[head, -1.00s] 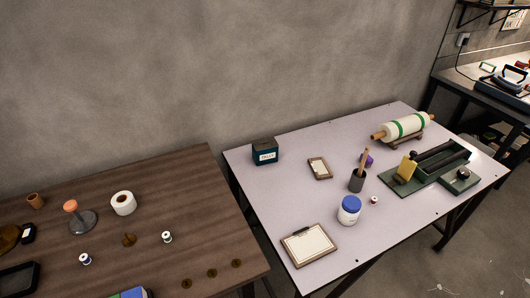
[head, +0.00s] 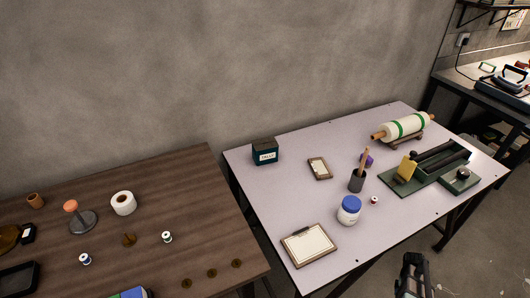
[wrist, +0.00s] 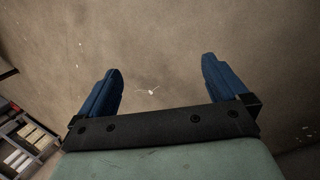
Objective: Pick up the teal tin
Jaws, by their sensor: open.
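The teal tin (head: 265,151) is a dark teal box with a black top and a white label. It stands upright at the back left corner of the pale table, near the wall. My gripper (head: 412,262) shows at the lower right of the head view, in front of the pale table and far from the tin. In the wrist view my gripper (wrist: 160,85) has its two blue fingers wide apart with nothing between them. The tin is not in the wrist view.
The pale table (head: 240,175) also holds a clipboard (head: 308,245), a blue-lidded jar (head: 349,210), a pen cup (head: 356,181), a small framed card (head: 319,168) and a green tray (head: 400,188). A brown table (head: 200,215) adjoins on the left. Bare surface lies right of the tin.

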